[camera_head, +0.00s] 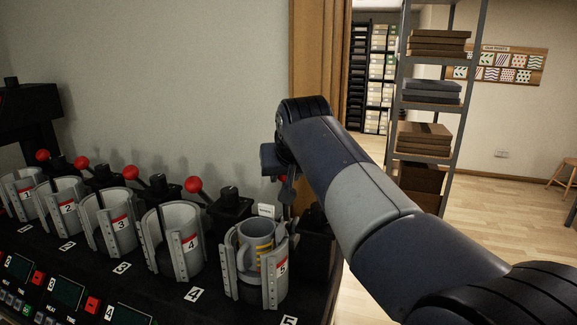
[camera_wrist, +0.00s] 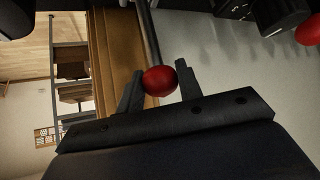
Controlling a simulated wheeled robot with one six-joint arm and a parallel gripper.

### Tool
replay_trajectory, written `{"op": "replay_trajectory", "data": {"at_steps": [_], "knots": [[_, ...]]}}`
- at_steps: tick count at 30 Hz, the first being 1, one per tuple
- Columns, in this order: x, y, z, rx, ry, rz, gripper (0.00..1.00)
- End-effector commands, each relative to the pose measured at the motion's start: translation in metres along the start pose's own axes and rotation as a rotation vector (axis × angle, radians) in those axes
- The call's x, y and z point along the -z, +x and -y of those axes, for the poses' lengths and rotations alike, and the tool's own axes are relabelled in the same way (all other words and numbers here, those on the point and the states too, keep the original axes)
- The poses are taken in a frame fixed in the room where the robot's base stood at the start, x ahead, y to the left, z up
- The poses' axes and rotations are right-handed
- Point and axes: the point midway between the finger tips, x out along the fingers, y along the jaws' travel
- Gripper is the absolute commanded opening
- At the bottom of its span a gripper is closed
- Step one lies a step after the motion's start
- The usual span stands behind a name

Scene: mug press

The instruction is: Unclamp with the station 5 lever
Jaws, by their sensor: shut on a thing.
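The station 5 clamp (camera_head: 276,284) has grey jaws around a grey mug (camera_head: 256,243) with yellow markings. I cannot tell whether the jaws press on the mug. My gripper (camera_head: 286,190) is behind and above this clamp, at the right end of the row. In the wrist view my gripper (camera_wrist: 160,70) is shut on the red knob (camera_wrist: 159,81) of the station 5 lever, a finger on each side. The dark lever rod (camera_wrist: 150,35) runs away from the knob.
Station 4 (camera_head: 182,242) stands left of station 5, with its red lever knob (camera_head: 194,184) beside my gripper's side of the row. More numbered clamps continue left. A wooden door frame (camera_head: 318,60) and a shelf rack (camera_head: 432,105) stand behind my arm.

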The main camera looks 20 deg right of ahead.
Motion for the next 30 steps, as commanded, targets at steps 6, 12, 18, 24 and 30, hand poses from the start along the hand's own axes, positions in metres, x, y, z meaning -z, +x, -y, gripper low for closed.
{"op": "replay_trajectory", "data": {"at_steps": [6, 12, 18, 24, 30], "knots": [[-0.001, -0.001, 0.001, 0.001, 0.0, 0.002, 0.23], [-0.003, -0.001, 0.003, 0.002, -0.001, 0.002, 0.23], [-0.011, -0.006, 0.008, 0.003, -0.002, 0.002, 0.23], [-0.018, -0.011, 0.013, 0.002, -0.001, 0.003, 0.23], [-0.018, -0.012, 0.013, 0.002, -0.001, 0.003, 0.23]]}}
